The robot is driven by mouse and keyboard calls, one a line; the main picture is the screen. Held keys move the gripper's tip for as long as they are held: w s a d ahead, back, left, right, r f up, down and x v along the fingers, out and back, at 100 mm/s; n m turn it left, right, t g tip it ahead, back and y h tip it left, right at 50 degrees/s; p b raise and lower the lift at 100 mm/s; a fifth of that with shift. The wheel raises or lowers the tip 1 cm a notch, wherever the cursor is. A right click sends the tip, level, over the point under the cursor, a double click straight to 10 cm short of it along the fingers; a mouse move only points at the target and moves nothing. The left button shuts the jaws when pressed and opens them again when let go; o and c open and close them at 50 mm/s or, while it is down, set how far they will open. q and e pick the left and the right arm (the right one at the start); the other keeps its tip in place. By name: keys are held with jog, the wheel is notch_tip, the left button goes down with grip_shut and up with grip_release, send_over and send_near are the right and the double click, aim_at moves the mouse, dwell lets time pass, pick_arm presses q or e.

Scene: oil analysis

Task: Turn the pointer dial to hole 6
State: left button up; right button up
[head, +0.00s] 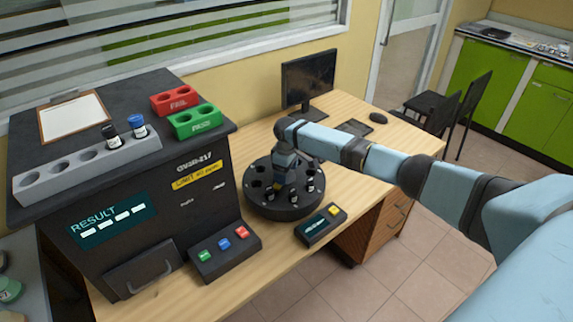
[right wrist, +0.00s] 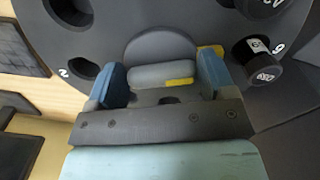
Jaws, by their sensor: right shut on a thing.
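The round black carousel (head: 258,209) stands on the wooden desk, with holes around its top and several dark vials in some of them. My right gripper (head: 286,172) reaches down over its middle. In the right wrist view my right gripper (right wrist: 162,80) has its blue fingers on either side of the grey pointer dial (right wrist: 160,48) and is shut on it. A yellow mark (right wrist: 180,83) shows on the dial's grip, and another yellow piece lies by the right finger. A capped vial (right wrist: 258,58) stands beside a numeral like 6. An empty hole (right wrist: 86,78) lies near a 2. My left gripper is out of view.
A small box with a yellow button (head: 320,226) stands right in front of the carousel. The black analyser (head: 185,215) with its button panel (head: 225,255) stands to the left. A monitor (head: 308,80) and keyboard stand behind.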

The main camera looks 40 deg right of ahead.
dwell(0.6)
jog(key=o, duration=0.9)
notch_tip(320, 180, up, 14)
jog(key=shift+f+p, duration=0.1)
jog(key=shift+p, duration=0.2)
